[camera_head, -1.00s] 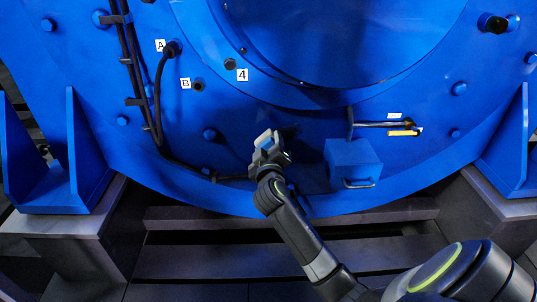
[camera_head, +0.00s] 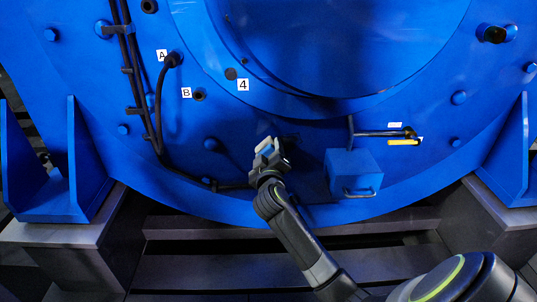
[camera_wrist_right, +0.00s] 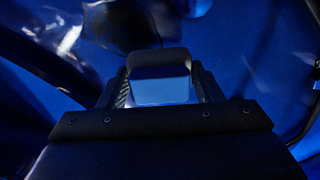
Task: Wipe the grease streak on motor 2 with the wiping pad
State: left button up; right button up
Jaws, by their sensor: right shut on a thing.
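The big blue motor (camera_head: 420,40) fills the head view; a small plate on it reads 4 (camera_head: 243,84). My right gripper (camera_head: 268,154) is in front of its lower face, shut on the wiping pad (camera_head: 265,145), a small pale block with a blue part. In the right wrist view the pad (camera_wrist_right: 160,88) sits between the fingers, looking blue in the dim light. A dark smudge (camera_head: 290,139), perhaps the grease streak, lies just right of the pad and partly behind the gripper. I cannot tell whether the pad touches the motor. My left gripper is not in view.
Black cables (camera_head: 142,90) run down the left, and bolt heads stick out. Dark steel beams (camera_head: 200,268) lie below the motor.

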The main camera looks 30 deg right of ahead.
aim_at(304, 142)
jog(key=shift+x, duration=0.75)
jog(key=shift+s+d+p, duration=0.3)
jog(key=shift+s+d, duration=0.1)
jog(key=shift+d, duration=0.2)
jog(key=shift+s+d+p, duration=0.25)
jog(key=shift+s+d, duration=0.15)
jog(key=shift+d, duration=0.2)
jog(key=shift+s+d+p, duration=0.3)
jog(key=shift+s+d, duration=0.35)
jog(key=shift+d, duration=0.5)
jog(key=shift+s+d+p, duration=0.3)
jog(key=shift+s+d, duration=0.35)
jog(key=shift+d, duration=0.45)
jog(key=shift+s+d+p, duration=0.3)
jog(key=shift+s+d, duration=0.4)
jog(key=shift+d, duration=0.45)
jog(key=shift+w, duration=0.1)
